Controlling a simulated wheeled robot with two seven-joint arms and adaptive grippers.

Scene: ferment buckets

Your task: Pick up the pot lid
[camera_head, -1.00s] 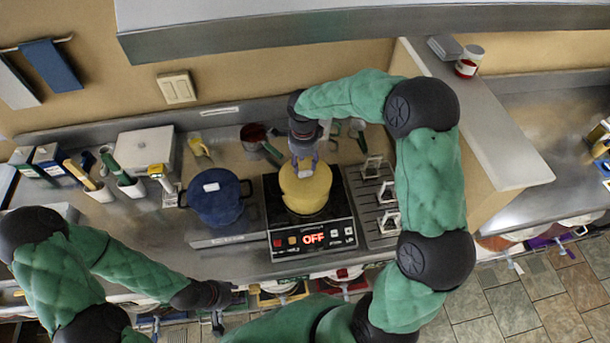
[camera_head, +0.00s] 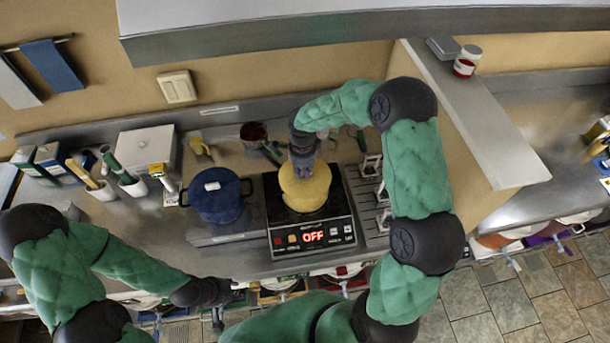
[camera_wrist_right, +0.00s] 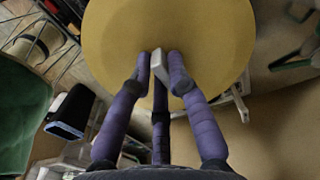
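A round yellow pot lid (camera_head: 312,192) lies over the black induction cooker, and it fills the top of the right wrist view (camera_wrist_right: 218,28). Any pot below it is hidden. Its pale handle (camera_wrist_right: 155,64) stands between the fingertips of my right gripper (camera_wrist_right: 160,66). The fingers are close around the handle; whether they press on it is unclear. In the head view my right gripper (camera_head: 303,168) is over the lid's back part and hides the handle. My left gripper (camera_head: 220,306) hangs by the counter's front edge, away from the lid, its fingers too small to judge.
A blue pot (camera_head: 218,206) with a pale lid handle stands left of the cooker (camera_head: 318,234), whose display reads OFF. A metal rack (camera_head: 372,184) is at its right. A red-brown pan (camera_head: 254,133) sits behind. A low wall (camera_head: 490,130) borders the right side.

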